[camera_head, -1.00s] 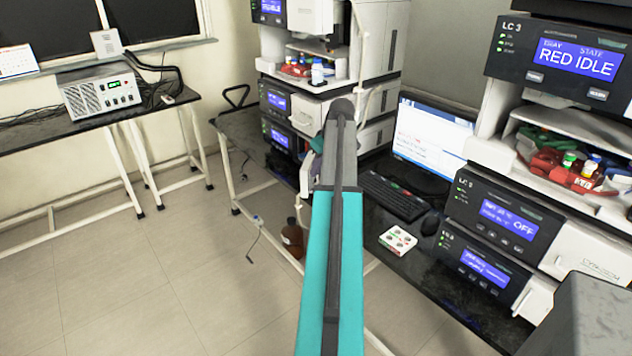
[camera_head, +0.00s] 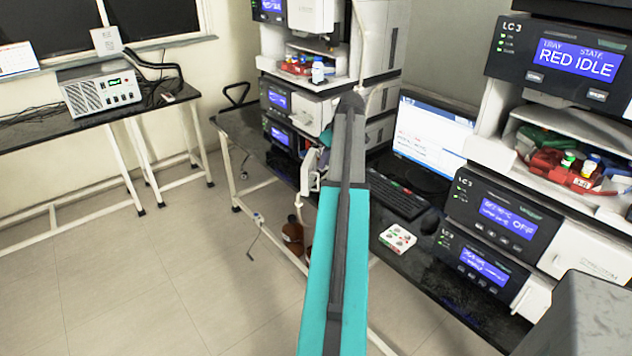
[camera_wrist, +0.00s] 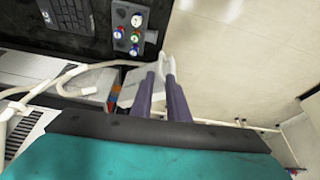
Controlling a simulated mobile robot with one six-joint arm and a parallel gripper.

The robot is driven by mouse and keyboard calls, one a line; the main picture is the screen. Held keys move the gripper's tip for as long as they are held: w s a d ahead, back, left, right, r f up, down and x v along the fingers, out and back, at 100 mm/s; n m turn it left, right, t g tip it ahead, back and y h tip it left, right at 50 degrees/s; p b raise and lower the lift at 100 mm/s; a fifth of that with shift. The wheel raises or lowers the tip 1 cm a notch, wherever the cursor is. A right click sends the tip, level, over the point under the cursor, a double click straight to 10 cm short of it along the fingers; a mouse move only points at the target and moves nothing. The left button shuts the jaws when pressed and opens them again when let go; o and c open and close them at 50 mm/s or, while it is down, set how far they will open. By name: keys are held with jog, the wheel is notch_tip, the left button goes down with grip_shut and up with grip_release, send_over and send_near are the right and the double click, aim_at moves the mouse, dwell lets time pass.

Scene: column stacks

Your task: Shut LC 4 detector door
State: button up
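The instrument stack (camera_head: 315,113) behind my arm in the head view stands for LC 4; I cannot read its label. A white door (camera_head: 309,168) juts out from its lowest unit, the detector (camera_head: 281,137), and looks swung open. My arm partly hides it, and my gripper is hidden in the head view. In the wrist view a white door-like panel (camera_wrist: 130,88) lies just left of my gripper (camera_wrist: 160,76). Its two fingers have a narrow gap between them and look open. A white piece (camera_wrist: 168,62) shows at the fingertips; I cannot tell if they touch it.
The LC 3 stack (camera_head: 500,215) stands at the right, with a monitor (camera_head: 432,140), a keyboard (camera_head: 398,193) and a vial tray (camera_head: 397,238) between the stacks. A brown bottle (camera_head: 292,236) stands under the bench. The floor (camera_head: 150,270) at the left is clear.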

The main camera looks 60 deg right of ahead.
aim_at(318, 178)
jog(key=p+x, duration=0.2)
jog(key=x, duration=0.9)
jog(key=shift+w+f, duration=0.1)
jog(key=shift+f, duration=0.2)
grip_shut()
dwell(1.2)
dwell(0.3)
